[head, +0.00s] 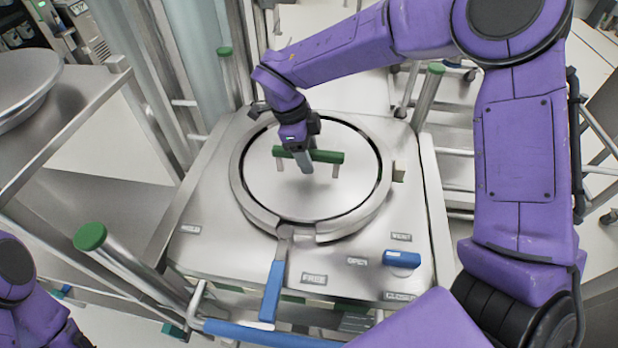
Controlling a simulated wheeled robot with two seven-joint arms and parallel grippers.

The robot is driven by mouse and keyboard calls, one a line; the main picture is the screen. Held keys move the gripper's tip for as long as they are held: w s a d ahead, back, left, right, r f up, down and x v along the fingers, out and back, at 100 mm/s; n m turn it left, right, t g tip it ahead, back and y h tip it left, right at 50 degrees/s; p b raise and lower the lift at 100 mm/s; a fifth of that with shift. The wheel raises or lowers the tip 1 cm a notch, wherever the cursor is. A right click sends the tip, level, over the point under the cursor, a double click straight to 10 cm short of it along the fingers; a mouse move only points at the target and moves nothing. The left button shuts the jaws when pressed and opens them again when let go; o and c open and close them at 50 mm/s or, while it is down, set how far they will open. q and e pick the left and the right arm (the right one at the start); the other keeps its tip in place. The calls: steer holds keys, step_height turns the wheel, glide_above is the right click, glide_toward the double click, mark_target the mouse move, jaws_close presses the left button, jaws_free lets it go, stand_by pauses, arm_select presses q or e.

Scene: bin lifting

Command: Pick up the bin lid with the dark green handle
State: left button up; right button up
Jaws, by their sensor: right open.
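The round metal bin lid (270,195) lies flat inside a raised metal ring on a steel cabinet top. Its dark green handle (328,156) stands on two short posts across the lid's middle. My right gripper (306,168) is open and points down at the handle, with its fingers overlapping the handle's left-middle part in the head view. I cannot tell whether the fingers touch the handle. My left arm shows only in part at the lower left edge, and its gripper is out of view.
A blue lever (272,290) extends from the ring's front. A blue knob (402,259) sits on the top's front right among labels. Green-capped posts (90,237) stand around the cabinet. A steel table (110,92) with a bowl (22,85) is at left.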

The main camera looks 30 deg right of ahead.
steer(key=f, duration=0.1)
steer(key=f+b, duration=0.1)
steer(key=w+f+b, duration=0.1)
steer(key=shift+d+f, duration=0.25)
steer(key=shift+f, duration=0.15)
steer(key=shift+s+r, duration=0.15)
steer(key=shift+r, duration=0.05)
steer(key=shift+s+d+r, duration=0.1)
steer(key=shift+s+r, duration=0.2)
steer(key=shift+s, duration=0.2)
steer(key=shift+w+f+p, duration=0.3)
arm_select(q)
steer(key=f, duration=0.3)
steer(key=shift+w, duration=0.3)
steer(key=shift+s, duration=0.1)
arm_select(e)
steer(key=shift+s, duration=0.15)
jaws_close()
steer(key=shift+r, duration=0.1)
